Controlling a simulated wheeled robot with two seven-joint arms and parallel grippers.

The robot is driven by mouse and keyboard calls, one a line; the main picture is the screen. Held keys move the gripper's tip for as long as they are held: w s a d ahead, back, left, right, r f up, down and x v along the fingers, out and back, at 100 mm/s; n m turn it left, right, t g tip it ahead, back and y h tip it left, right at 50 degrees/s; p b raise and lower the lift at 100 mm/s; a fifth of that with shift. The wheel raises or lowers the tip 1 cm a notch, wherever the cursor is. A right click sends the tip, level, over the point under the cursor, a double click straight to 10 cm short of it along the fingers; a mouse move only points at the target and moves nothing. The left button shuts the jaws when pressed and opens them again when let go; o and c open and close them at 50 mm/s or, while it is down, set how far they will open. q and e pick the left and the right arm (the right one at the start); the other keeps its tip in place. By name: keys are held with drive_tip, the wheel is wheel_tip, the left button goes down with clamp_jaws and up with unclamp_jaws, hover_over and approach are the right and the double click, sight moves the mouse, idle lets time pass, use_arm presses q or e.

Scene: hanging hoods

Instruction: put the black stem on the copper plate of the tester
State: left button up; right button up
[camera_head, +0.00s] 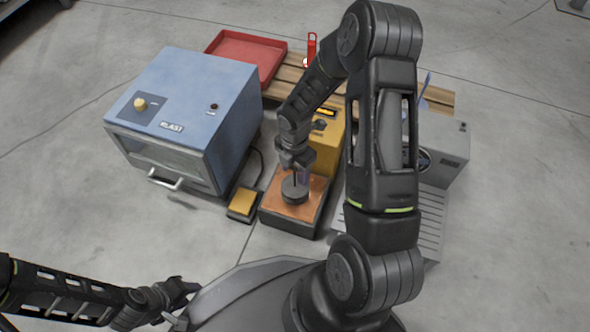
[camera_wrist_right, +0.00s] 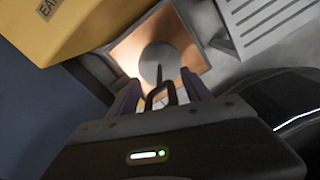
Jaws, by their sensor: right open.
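The black stem (camera_head: 294,190), a dark round disc with a thin upright part, appears to stand on the copper plate (camera_head: 277,205) of the tester (camera_head: 327,150). In the right wrist view, the stem's disc (camera_wrist_right: 157,62) lies against the copper plate (camera_wrist_right: 185,42), and a dark loop shows between the fingers. My right gripper (camera_head: 296,172) is directly above the stem. Its two purple-grey fingers (camera_wrist_right: 161,90) are apart, on either side of the stem's upper part. My left gripper (camera_head: 184,301) is at the lower left, away from the tester, with its fingers apart and empty.
A blue blast cabinet (camera_head: 190,105) stands left of the tester, with a yellow pedal (camera_head: 243,203) between them. A red tray (camera_head: 247,55) sits on a wooden pallet (camera_head: 290,73) behind. A grey machine (camera_head: 440,145) with a slatted front is at right, partly behind my right arm.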

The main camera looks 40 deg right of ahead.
wheel_tip(320, 180, up, 12)
drive_tip(key=p, duration=0.5)
drive_tip(key=shift+r+p, duration=0.2)
drive_tip(key=shift+p, duration=0.1)
idle(0.4)
drive_tip(key=s+a+f+m+y, duration=0.1)
drive_tip(key=s+a+f+m, duration=0.3)
drive_tip(key=a+m, duration=0.3)
drive_tip(key=s+a+f+m+t+y, duration=0.1)
drive_tip(key=s+a+f+m, duration=0.3)
drive_tip(key=a+m, duration=0.4)
drive_tip(key=s+a+f+m+y, duration=0.1)
drive_tip(key=s+a+f+m, duration=0.3)
drive_tip(key=a+m, duration=0.3)
drive_tip(key=shift+s+a+f+m+y, duration=0.3)
drive_tip(key=shift+a+f+y, duration=0.1)
drive_tip(key=shift+a, duration=0.5)
drive_tip(key=shift+d, duration=0.1)
